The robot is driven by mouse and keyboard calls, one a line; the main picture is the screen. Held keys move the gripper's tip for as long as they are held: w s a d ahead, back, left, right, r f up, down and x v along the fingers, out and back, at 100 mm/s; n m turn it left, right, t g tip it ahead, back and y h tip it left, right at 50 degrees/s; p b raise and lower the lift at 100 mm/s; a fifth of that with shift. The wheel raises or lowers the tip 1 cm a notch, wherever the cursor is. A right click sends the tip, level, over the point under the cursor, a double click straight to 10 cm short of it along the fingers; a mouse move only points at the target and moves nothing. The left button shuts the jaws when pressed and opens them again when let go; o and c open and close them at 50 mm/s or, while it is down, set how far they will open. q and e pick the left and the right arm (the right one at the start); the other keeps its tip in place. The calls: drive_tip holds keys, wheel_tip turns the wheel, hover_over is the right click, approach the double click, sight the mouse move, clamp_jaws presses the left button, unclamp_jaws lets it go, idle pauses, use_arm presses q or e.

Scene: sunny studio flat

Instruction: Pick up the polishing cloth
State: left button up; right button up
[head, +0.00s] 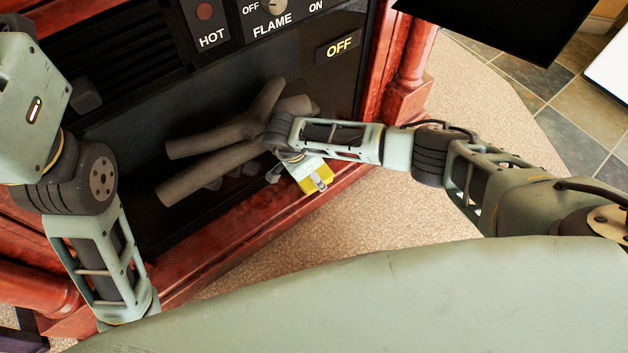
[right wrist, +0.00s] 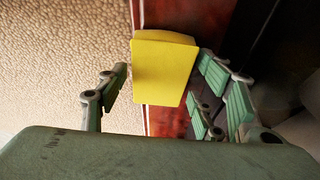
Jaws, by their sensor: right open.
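The polishing cloth is a folded yellow piece (right wrist: 165,68) in the middle of the right wrist view, over the red-brown wooden edge. In the head view, a yellow part of it (head: 308,186) shows beside my right gripper (head: 300,172) at the fireplace's front edge. My right gripper (right wrist: 166,80) is open in the right wrist view, with fingers left and right of the cloth. I cannot tell whether they touch it. My left arm comes in at the left of the head view; its gripper is out of sight.
The fireplace has a red-brown wooden frame (head: 225,260), a dark opening and grey logs (head: 215,162) just behind the right gripper. A control panel (head: 270,15) is above. Beige carpet (head: 410,205) lies in front. A black panel (head: 500,22) overhangs at upper right.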

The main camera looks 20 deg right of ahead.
drive_tip(key=shift+d+f, duration=0.1)
drive_tip(key=shift+f, duration=0.25)
drive_tip(key=shift+r, duration=0.1)
drive_tip(key=shift+c, duration=0.2)
drive_tip(key=c, duration=0.9)
drive_tip(key=shift+r, duration=0.1)
